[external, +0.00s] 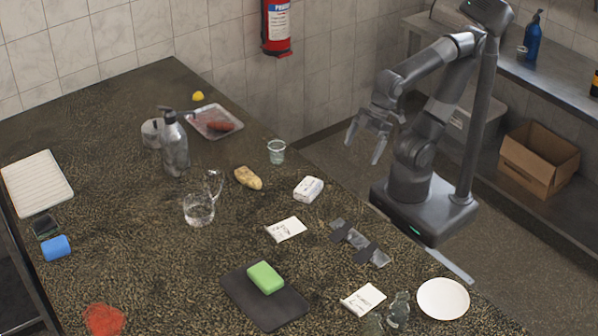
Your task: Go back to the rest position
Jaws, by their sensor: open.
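My gripper (367,143) is open and empty. It hangs in the air beyond the right edge of the dark speckled counter (130,240), close to my base, with its fingers pointing down and apart. My arm is bent, with the elbow raised beside the column. Nothing touches the fingers. The nearest items on the counter are a small glass (276,152) and a white packet (308,188), both below and to the left of the gripper.
The counter holds a metal pump bottle (175,150), a potato (248,178), a glass pitcher (199,209), a green sponge (265,277) on a dark board (285,310) and a white plate (443,298). A cardboard box (538,160) sits on a low shelf behind my base.

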